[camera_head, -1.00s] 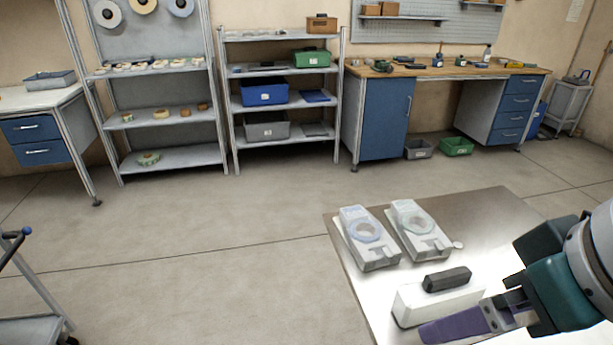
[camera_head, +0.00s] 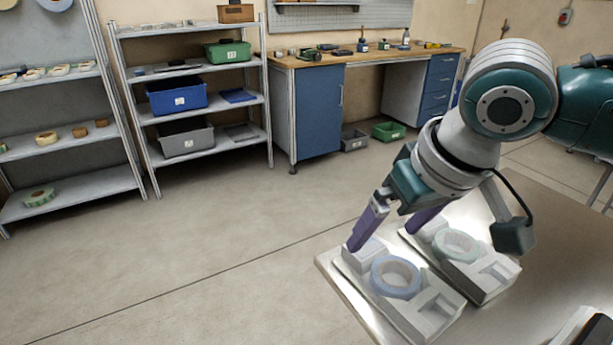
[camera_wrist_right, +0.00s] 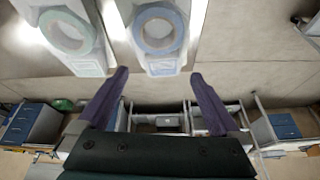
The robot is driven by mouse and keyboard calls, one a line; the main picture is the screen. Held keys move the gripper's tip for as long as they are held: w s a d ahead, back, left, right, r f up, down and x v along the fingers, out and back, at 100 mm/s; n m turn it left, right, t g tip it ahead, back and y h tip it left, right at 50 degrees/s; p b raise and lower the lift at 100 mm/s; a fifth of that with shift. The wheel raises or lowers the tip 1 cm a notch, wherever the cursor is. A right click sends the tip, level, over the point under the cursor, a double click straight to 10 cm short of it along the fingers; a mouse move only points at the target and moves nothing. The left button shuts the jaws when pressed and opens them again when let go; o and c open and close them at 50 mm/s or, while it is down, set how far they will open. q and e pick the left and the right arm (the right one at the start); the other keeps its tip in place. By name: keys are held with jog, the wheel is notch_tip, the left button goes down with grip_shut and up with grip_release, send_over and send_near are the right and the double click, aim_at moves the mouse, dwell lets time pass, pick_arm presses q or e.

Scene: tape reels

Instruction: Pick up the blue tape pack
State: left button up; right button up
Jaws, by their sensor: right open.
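The blue tape pack (camera_head: 378,279) lies on the metal table, a pale tray-like pack with a blue tape ring. It also shows at the top middle of the right wrist view (camera_wrist_right: 139,30). A similar pack with a pale green ring (camera_head: 440,243) lies to its right; it shows at the upper left of the wrist view (camera_wrist_right: 50,35). My right gripper (camera_head: 383,238) is open, its two purple fingers apart over the far end of the blue pack. In the wrist view the gap between its fingers (camera_wrist_right: 160,76) is empty and lines up with the blue ring.
The metal table (camera_head: 345,292) has bare room along its left edge. A dark and white object (camera_head: 590,328) is cut off at the bottom right. Shelves with bins (camera_head: 180,97) and a workbench (camera_head: 310,120) stand across the open floor.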

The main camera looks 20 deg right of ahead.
aim_at(373, 250)
jog(key=x, duration=0.5)
jog(key=shift+s+f+b, duration=0.15)
jog(key=shift+b, duration=0.15)
jog(key=shift+c, duration=0.4)
jog(key=c, duration=1.2)
